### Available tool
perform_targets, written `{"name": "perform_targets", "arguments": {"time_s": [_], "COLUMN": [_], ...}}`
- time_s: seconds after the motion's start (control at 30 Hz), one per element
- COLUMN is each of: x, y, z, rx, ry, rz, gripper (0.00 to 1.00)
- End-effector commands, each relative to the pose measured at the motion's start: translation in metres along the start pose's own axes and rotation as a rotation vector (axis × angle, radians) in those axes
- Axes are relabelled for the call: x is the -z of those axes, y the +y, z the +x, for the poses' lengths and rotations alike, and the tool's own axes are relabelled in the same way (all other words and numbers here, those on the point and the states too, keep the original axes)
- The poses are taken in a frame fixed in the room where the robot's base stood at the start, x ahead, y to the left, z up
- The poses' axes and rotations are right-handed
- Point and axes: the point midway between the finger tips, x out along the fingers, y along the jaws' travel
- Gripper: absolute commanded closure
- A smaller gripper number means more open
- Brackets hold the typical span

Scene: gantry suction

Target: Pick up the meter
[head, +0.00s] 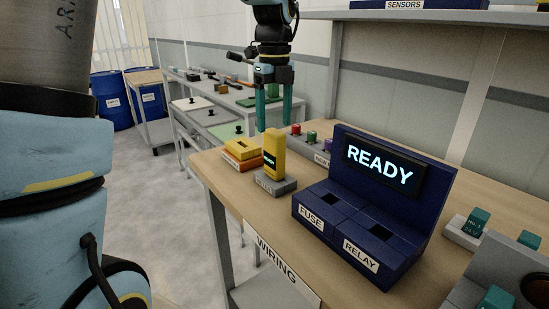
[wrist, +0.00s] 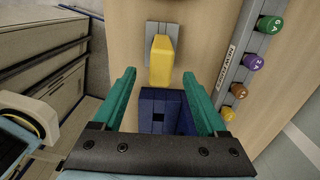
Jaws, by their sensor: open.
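The yellow meter (head: 274,152) stands upright in a grey base (head: 273,184) on the wooden bench, with a small dark display on its face. In the wrist view the meter (wrist: 160,62) lies between and beyond my fingertips, with its grey base (wrist: 153,31) behind it. My gripper (head: 274,127) points down with its green fingers spread, empty, above the bench near the top of the meter. In the wrist view my gripper (wrist: 159,77) is apart from the meter. I cannot tell the exact height gap.
A blue fixture (head: 346,205) with a READY screen and slots marked FUSE and RELAY stands right of the meter. A low yellow and orange item (head: 241,152) lies left of it. A grey strip with coloured round knobs (wrist: 245,60) is behind. Teal-topped parts (head: 475,221) sit at right.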

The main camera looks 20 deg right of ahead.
Motion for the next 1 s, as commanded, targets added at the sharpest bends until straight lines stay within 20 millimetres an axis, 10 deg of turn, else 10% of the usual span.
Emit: {"name": "perform_targets", "arguments": {"time_s": [0.7, 1.0], "x": [0.0, -0.001], "y": [-0.001, -0.001], "z": [0.084, 0.088], "rx": [-0.002, 0.001], "ry": [0.002, 0.0], "rz": [-0.004, -0.004], "gripper": [0.25, 0.26]}}
